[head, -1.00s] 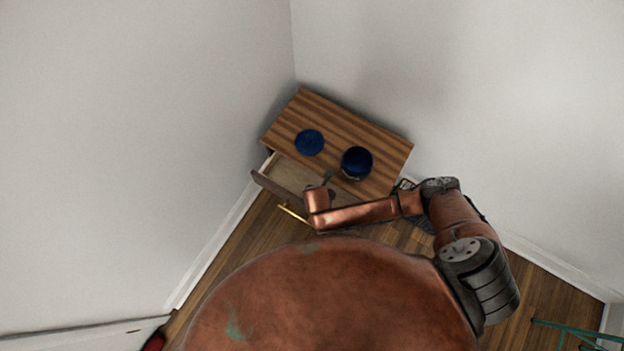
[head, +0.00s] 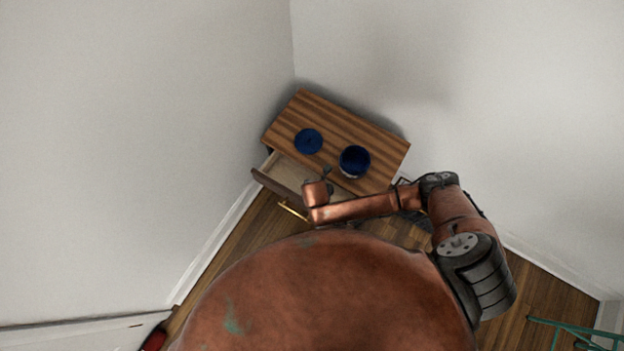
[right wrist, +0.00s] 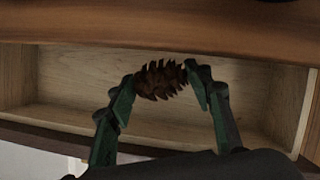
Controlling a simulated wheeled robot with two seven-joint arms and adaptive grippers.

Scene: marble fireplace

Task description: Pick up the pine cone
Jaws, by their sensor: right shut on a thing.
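The brown pine cone (right wrist: 160,80) shows in the right wrist view, between the two green fingers of my right gripper (right wrist: 158,84). The fingers touch it on both sides and are shut on it. The cone appears above or within an open drawer (right wrist: 75,117); its exact height over the drawer floor is hard to tell. In the head view my right gripper (head: 322,180) is over the open drawer, mostly hidden by my arm, and the cone cannot be made out there. My left gripper is not in view.
The drawer belongs to a striped wooden cabinet (head: 375,140) in the room's corner. On its top are a flat blue round thing (head: 308,141) and an open dark blue pot (head: 354,161). White walls stand close behind. A green metal frame (head: 565,329) is at lower right.

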